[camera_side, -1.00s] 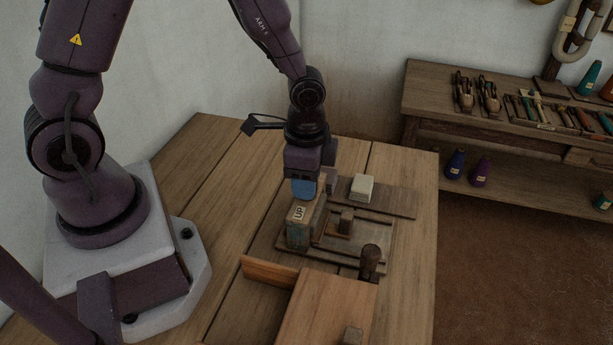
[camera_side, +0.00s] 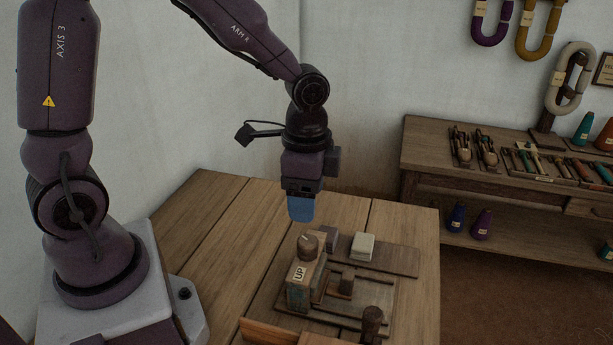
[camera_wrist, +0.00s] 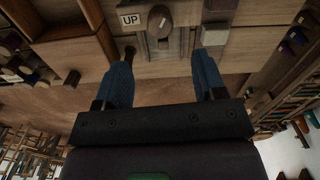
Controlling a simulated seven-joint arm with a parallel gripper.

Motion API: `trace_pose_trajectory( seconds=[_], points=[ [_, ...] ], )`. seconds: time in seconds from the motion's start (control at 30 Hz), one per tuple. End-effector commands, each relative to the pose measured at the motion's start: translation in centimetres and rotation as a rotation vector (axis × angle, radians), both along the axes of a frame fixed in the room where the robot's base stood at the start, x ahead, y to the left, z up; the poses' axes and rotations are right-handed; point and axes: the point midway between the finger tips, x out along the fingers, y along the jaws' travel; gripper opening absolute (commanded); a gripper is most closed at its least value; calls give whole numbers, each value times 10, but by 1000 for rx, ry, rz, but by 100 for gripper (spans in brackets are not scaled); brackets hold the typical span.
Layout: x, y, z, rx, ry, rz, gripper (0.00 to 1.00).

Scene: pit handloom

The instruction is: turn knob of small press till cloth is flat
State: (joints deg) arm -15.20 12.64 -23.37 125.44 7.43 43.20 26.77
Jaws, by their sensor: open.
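The small press has an upright wooden block (camera_side: 299,285) with a white "UP" label, on a flat wooden base. A round dark wooden knob (camera_side: 307,243) with a pale mark sits on top of the block. In the wrist view the knob (camera_wrist: 160,18) is at the top, beyond the fingertips. My gripper (camera_side: 301,212) points down above the knob, apart from it. Its two blue fingers (camera_wrist: 164,58) are spread with nothing between them. I cannot make out the cloth or whether it is flat.
A pale block (camera_side: 363,246) and a grey block stand behind the press. A dark wooden peg (camera_side: 371,322) stands at its front right. A wooden box edge (camera_side: 275,333) is in front. A side bench (camera_side: 490,140) holds tools and spools. The table behind and left is clear.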

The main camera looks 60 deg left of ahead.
Motion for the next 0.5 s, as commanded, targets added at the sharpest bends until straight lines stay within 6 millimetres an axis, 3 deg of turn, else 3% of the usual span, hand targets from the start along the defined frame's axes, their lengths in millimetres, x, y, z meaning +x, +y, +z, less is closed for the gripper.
trace_pose_trajectory(
  seconds=[0.2,0.5],
  points=[
    [0,0,30,0,-1,-2,64],
    [0,0,36,-2,1,-1,64]
  ],
)
